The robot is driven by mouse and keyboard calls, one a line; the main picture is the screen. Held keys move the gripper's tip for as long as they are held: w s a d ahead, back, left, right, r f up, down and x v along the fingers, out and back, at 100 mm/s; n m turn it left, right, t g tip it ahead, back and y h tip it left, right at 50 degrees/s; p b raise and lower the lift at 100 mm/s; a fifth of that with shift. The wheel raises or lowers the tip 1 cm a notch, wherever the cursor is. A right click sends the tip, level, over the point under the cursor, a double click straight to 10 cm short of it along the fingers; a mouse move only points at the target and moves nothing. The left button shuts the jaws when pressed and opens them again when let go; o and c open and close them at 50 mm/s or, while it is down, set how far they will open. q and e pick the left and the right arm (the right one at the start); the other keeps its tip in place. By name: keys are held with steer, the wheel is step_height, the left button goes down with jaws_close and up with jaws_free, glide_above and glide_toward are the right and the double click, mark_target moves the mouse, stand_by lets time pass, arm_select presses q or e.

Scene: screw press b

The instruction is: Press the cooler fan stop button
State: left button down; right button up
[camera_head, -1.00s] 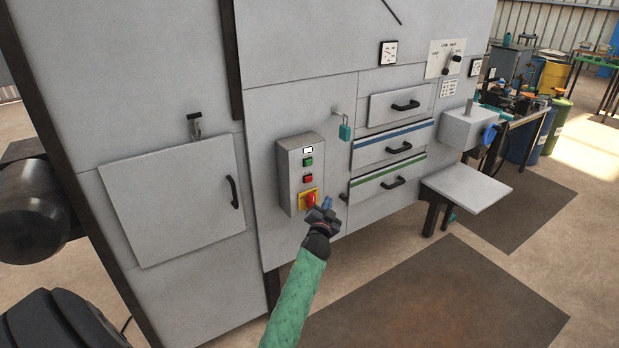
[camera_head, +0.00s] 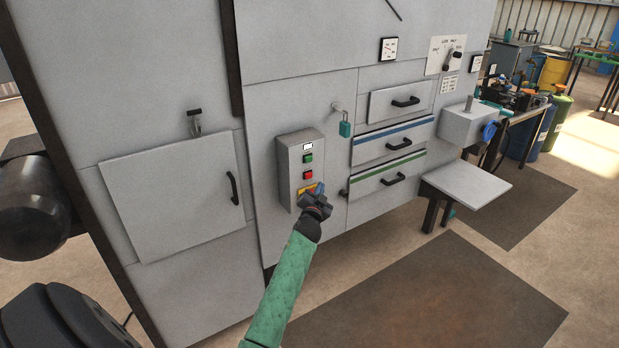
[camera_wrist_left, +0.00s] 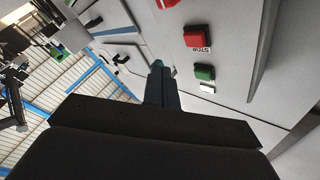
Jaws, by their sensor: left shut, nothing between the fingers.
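A grey control box (camera_head: 286,170) is fixed on the machine's front panel. It carries a white label (camera_head: 308,147), a green button (camera_head: 308,158) and a red button (camera_head: 308,175). In the left wrist view the red button (camera_wrist_left: 198,37) has a lettered plate beside it, and the green button (camera_wrist_left: 204,73) shows too. A yellow plate (camera_head: 303,190) is at the box's bottom; my gripper covers most of it. My left gripper (camera_head: 319,193) is shut and empty, in front of the box's lower end, below the red button. Whether it touches anything cannot be told. My right gripper is out of view.
A teal padlock (camera_head: 345,129) hangs right of the box. Drawers with black handles (camera_head: 398,147) are further right. A cabinet door (camera_head: 170,195) is at left. A grey shelf (camera_head: 468,185) juts out at right. The floor in front is open.

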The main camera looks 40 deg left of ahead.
mark_target(309, 176)
arm_select(q)
steer(key=a, duration=0.1)
steer(key=w+a, duration=0.1)
steer(key=a, duration=0.1)
steer(key=shift+w+a, duration=0.25)
steer(key=shift+a, duration=0.15)
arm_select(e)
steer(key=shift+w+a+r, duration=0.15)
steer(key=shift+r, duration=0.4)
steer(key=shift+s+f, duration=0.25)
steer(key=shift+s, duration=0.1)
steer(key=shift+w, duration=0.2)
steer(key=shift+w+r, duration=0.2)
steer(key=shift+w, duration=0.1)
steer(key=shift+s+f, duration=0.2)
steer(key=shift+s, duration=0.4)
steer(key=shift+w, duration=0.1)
arm_select(q)
steer(key=shift+w+a, duration=0.2)
steer(key=shift+a, duration=0.2)
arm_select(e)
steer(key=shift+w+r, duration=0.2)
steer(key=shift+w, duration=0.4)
